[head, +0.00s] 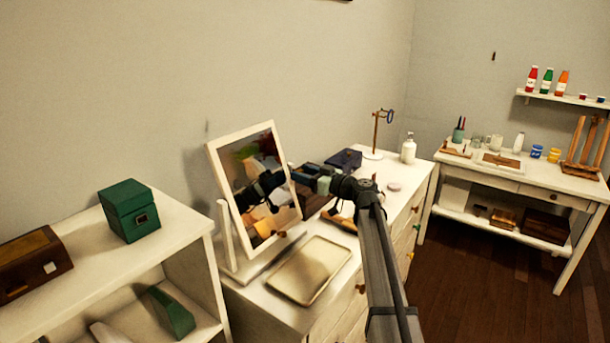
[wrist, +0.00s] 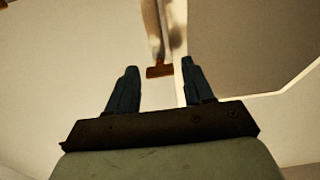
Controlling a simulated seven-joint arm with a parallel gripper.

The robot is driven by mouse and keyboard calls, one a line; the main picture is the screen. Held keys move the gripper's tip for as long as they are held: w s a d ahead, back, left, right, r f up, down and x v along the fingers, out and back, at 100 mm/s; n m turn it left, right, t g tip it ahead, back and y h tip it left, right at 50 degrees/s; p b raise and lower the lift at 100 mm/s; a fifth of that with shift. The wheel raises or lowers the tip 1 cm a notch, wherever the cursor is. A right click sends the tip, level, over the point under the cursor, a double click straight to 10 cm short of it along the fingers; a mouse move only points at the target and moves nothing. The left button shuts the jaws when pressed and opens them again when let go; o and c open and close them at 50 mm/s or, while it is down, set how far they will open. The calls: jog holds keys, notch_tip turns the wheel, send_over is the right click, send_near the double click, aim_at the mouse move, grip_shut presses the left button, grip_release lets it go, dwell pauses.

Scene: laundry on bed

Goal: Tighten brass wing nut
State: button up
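The tilting mirror (head: 255,185) stands in its white frame on the white dresser, leaning back. My gripper (head: 297,172) is at the mirror's right edge; the mirror reflects it. In the wrist view my gripper (wrist: 159,68) is open, with its two dark fingers well apart. An orange-brown, bar-shaped piece (wrist: 160,71), which looks like the brass wing nut, shows between the fingertips, beside a white upright edge. No contact with either finger is visible. In the head view my gripper seems to hide the nut.
A cream tray (head: 310,270) lies on the dresser in front of the mirror. A dark blue box (head: 345,159), a white bottle (head: 408,148) and a stand with a blue ring (head: 376,130) are farther back. A green box (head: 130,209) sits on the left shelf.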

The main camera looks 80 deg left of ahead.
jog(key=c, duration=0.8)
jog(key=shift+c, duration=0.2)
jog(key=shift+m, duration=18)
